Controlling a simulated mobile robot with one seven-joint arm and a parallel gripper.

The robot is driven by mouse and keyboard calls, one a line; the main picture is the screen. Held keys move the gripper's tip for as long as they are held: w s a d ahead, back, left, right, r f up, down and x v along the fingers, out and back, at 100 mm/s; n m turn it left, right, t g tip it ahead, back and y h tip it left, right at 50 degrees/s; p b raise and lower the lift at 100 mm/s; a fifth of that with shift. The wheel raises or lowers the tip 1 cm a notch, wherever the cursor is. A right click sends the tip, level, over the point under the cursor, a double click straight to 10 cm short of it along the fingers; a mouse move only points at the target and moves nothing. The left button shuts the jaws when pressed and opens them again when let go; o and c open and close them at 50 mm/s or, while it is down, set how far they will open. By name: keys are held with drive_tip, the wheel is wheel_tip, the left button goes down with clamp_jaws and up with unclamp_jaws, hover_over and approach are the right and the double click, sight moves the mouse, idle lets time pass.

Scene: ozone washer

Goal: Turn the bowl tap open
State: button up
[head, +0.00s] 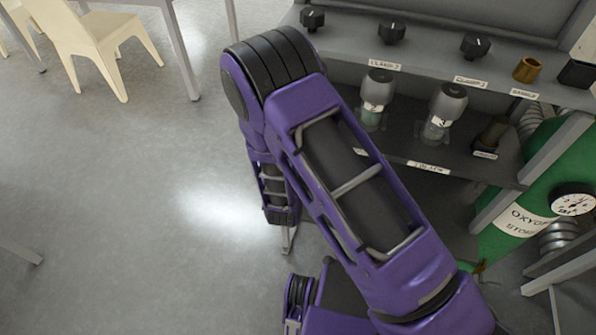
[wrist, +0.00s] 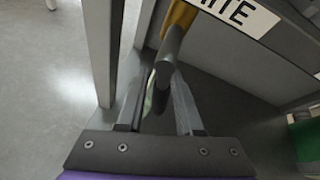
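In the wrist view a brass tap body (wrist: 180,18) sits at the top, beside a white label of which only the last letters, "ITE", show. A dark grey lever (wrist: 168,62) hangs from it toward my gripper (wrist: 158,108). The lever's rounded end lies between my two fingers, closer to the right one. A gap shows on the left, so the fingers look open around it; contact on the right is unclear. In the head view my own arm hides the gripper and this tap. I cannot read the word "bowl" on any label.
In the wrist view a grey upright post (wrist: 101,50) stands close left of my fingers, and a frame panel lies right. The head view shows the shelf unit (head: 440,160) with black knobs, jars, and a green oxygen cylinder (head: 545,175). Open floor (head: 130,190) lies left.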

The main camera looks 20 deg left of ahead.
drive_tip(key=p+v, duration=0.1)
drive_tip(key=v, duration=1.6)
drive_tip(key=shift+p, duration=0.3)
